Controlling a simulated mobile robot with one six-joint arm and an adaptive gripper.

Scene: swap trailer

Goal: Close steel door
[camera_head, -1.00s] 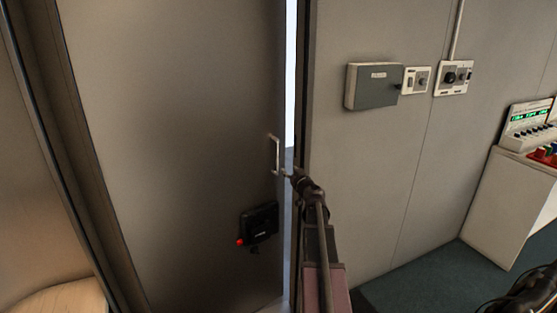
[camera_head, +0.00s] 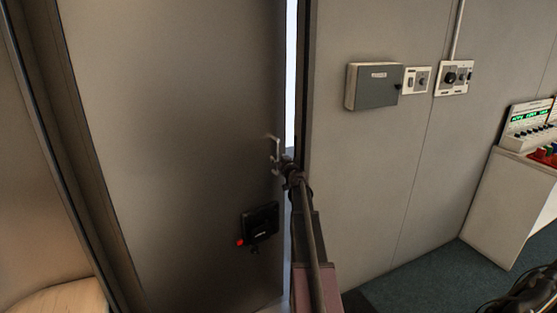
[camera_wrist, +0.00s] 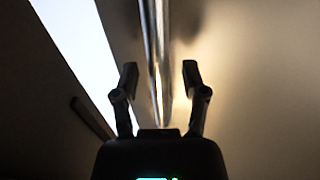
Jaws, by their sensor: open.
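The steel door (camera_head: 170,140) stands slightly ajar, with a bright narrow gap (camera_head: 291,75) along its right edge. A metal bar handle (camera_head: 275,150) is on the door near that edge. My gripper (camera_head: 281,166) is at the lower part of the handle. In the wrist view the handle (camera_wrist: 156,60) runs upright between the two open fingers of my gripper (camera_wrist: 160,80). The fingers stand on either side of it and do not visibly touch it. The bright gap (camera_wrist: 85,55) shows at the left there.
A black lock box (camera_head: 260,223) with a red part is on the door below the handle. Right of the gap is a wall with a grey box (camera_head: 372,86) and switches (camera_head: 454,78). A white cabinet (camera_head: 505,205) stands at the far right.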

